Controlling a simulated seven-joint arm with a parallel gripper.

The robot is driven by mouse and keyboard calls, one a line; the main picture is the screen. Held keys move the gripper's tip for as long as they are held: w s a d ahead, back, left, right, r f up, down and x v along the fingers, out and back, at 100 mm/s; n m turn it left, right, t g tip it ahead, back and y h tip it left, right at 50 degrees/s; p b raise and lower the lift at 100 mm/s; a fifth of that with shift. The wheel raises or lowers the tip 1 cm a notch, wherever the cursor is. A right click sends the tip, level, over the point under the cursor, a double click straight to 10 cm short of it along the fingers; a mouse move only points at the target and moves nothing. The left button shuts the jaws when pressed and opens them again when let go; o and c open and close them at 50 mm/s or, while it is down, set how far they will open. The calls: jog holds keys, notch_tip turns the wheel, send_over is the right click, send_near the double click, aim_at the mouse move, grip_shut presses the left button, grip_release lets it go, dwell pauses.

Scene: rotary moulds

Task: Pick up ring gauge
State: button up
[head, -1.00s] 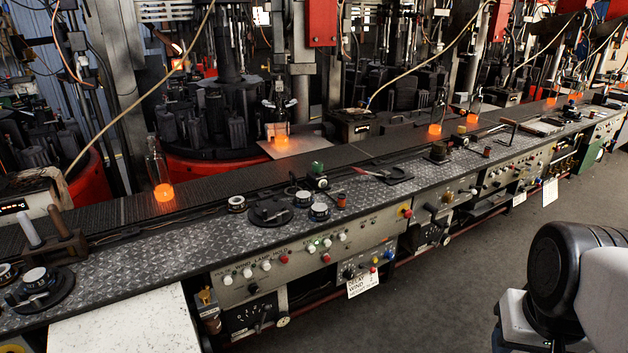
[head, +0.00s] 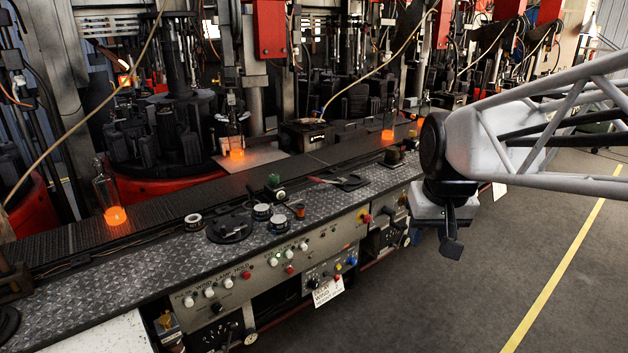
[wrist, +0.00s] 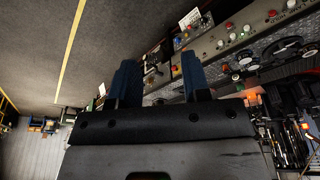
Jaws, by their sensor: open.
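Several small pale-topped, dark-sided round pieces lie on the bench in the head view. One ring-like piece (head: 193,219) lies alone left of a dark round plate, and a pair (head: 262,212) sits right of that plate. I cannot tell for sure which is the ring gauge; the lone one looks most like a ring. My gripper (head: 451,247) hangs in front of the bench, well to the right of these pieces and apart from them. In the wrist view my gripper (wrist: 160,82) shows two blue fingers spread apart, with nothing between them.
A long bench with a diamond-plate top (head: 145,260) has knobs and buttons along its front. A dark round plate (head: 229,228) and a green-knobbed fitting (head: 274,185) stand on it. A glowing bottle (head: 110,200) stands on the conveyor behind. The floor (head: 500,265) in front is clear.

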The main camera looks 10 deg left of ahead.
jog(key=w+a+r+n, duration=0.1)
jog(key=w+a, duration=0.4)
jog(key=w, duration=0.4)
jog(key=w+a+r+n, duration=0.1)
jog(key=w+a, duration=0.3)
jog(key=w, duration=0.4)
jog(key=n+y, duration=0.1)
jog(key=n, duration=0.3)
send_over(250, 188)
jog(key=s+d, duration=0.2)
jog(key=f, duration=1.8)
jog(key=shift+w+a+f, duration=0.1)
jog(key=shift+a+f, duration=0.15)
jog(key=shift+w+a+f+y, duration=0.1)
jog(key=shift+a+f+y, duration=0.1)
jog(key=shift+a+y, duration=0.1)
jog(key=shift+x, duration=1.3)
jog(key=shift+f, duration=0.1)
